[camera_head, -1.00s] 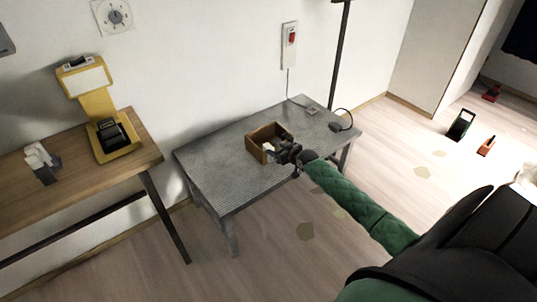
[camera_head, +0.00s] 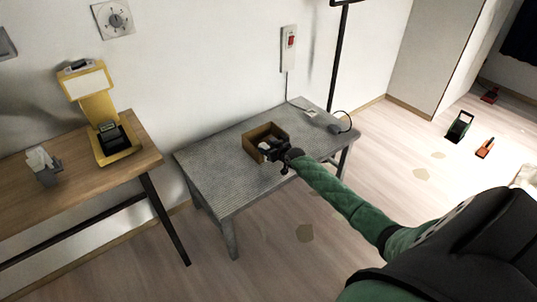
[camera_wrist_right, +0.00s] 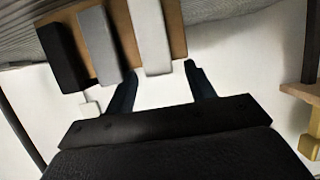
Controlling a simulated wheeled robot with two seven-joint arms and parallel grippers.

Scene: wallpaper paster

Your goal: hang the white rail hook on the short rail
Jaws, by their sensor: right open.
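A small wooden box (camera_head: 252,148) stands on the grey table, with my right gripper (camera_head: 268,152) at its front right side. In the right wrist view, a white block-like piece (camera_wrist_right: 152,32), which looks like the white rail hook, lies in the box beside a grey one (camera_wrist_right: 100,45) and a black one (camera_wrist_right: 65,58). My right gripper (camera_wrist_right: 161,78) is open. Its fingertips are near the close end of the white piece, one toward each side; I cannot tell whether they touch it. I cannot make out the short rail. My left gripper is out of view.
The grey ribbed table (camera_head: 225,185) is mostly clear left of the box. A cable and small plate lie at its back right, by a dark pole (camera_head: 336,60). A wooden table (camera_head: 75,170) at left carries a yellow device (camera_head: 98,110). A red-switch box (camera_head: 289,48) is on the wall.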

